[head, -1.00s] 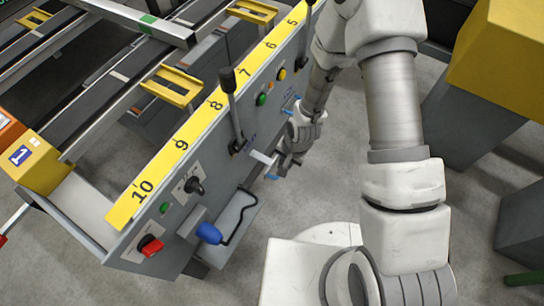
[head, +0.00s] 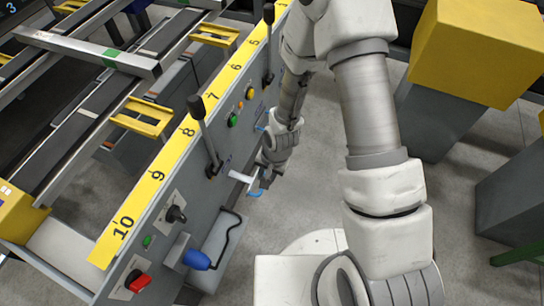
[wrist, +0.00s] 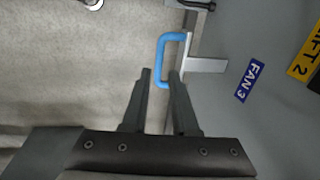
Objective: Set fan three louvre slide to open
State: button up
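The fan three slide has a bright blue loop handle (wrist: 164,60) on a pale metal bracket (wrist: 205,65), beside the blue FAN 3 label (wrist: 249,80) on the grey panel. In the head view the pale bracket (head: 240,177) sticks out from the panel, with the blue handle (head: 257,193) at its end. My gripper (wrist: 159,75) is open, with its two dark fingers apart. The handle's near end shows between the fingertips; I cannot tell whether they touch it. In the head view my gripper (head: 266,176) is beside the handle, partly hiding it.
A black-knobbed lever (head: 203,130) rises from the panel near the bracket. A blue knob (head: 197,260) and a red switch (head: 138,281) are at the lower left. A yellow LIFT 2 label (wrist: 304,55) is at the right in the wrist view. Yellow-topped grey cabinets (head: 480,60) stand right.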

notch_tip(320, 180, up, 14)
jog(key=d+p, duration=0.2)
jog(key=p, duration=0.2)
jog(key=shift+s+d+f, duration=0.15)
jog(key=shift+s+f, duration=0.05)
jog(key=shift+s, duration=0.25)
jog(key=d+r+n+t+h, duration=0.1)
jog(key=d+r, duration=0.3)
jog(key=r, duration=0.6)
jog(key=d+r+n+t+h, duration=0.15)
jog(key=d+r, duration=0.25)
jog(key=r, duration=0.5)
jog(key=s+d+r+n+t, duration=0.25)
jog(key=s+d+r, duration=0.25)
jog(key=s+r, duration=0.65)
notch_tip(320, 180, up, 15)
jog(key=w+p, duration=0.2)
jog(key=p, duration=1.1)
jog(key=shift+f+m+y+p, duration=0.15)
jog(key=shift+m+y+p, duration=0.15)
jog(key=shift+y+p, duration=0.05)
